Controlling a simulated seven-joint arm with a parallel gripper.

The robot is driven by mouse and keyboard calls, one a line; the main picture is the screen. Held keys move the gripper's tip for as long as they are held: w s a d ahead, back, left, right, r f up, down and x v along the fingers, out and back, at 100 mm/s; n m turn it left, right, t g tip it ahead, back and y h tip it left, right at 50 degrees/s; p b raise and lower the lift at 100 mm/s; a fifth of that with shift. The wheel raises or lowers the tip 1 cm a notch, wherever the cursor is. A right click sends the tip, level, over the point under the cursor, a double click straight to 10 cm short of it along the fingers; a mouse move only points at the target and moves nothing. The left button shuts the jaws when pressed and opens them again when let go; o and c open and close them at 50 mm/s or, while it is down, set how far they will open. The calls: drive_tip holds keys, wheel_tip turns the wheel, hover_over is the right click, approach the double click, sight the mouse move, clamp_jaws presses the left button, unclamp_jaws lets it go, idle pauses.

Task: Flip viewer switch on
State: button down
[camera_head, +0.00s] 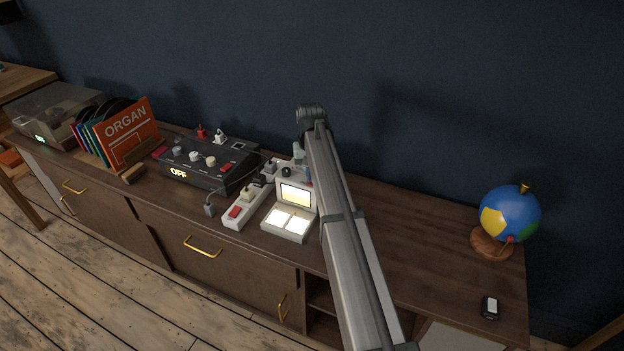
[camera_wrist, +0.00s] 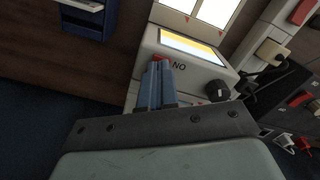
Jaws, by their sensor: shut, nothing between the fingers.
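The viewer is a white box (camera_head: 276,236) with lit panels and a lit yellow-white screen (camera_head: 294,194). In the wrist view, its sloped face (camera_wrist: 207,65) has a black knob (camera_wrist: 218,91), a lit screen and a label that appears as "NO", upside down. A small red switch (camera_wrist: 161,58) shows beside the label, at the tips of my gripper. My gripper (camera_wrist: 160,68) has blue fingers together and empty. The tips overlap the switch's edge; I cannot tell if they touch it. In the head view, my arm hides most of the gripper and the switch.
A white power strip (camera_head: 254,201) with a red switch and plugs lies left of the viewer. Further left are a dark box (camera_head: 210,178) showing "OFF" and the ORGAN record (camera_head: 127,130). A globe (camera_head: 510,212) stands right.

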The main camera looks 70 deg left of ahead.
wheel_tip(320, 180, up, 6)
drive_tip(key=shift+r, duration=0.2)
idle(0.7)
idle(0.3)
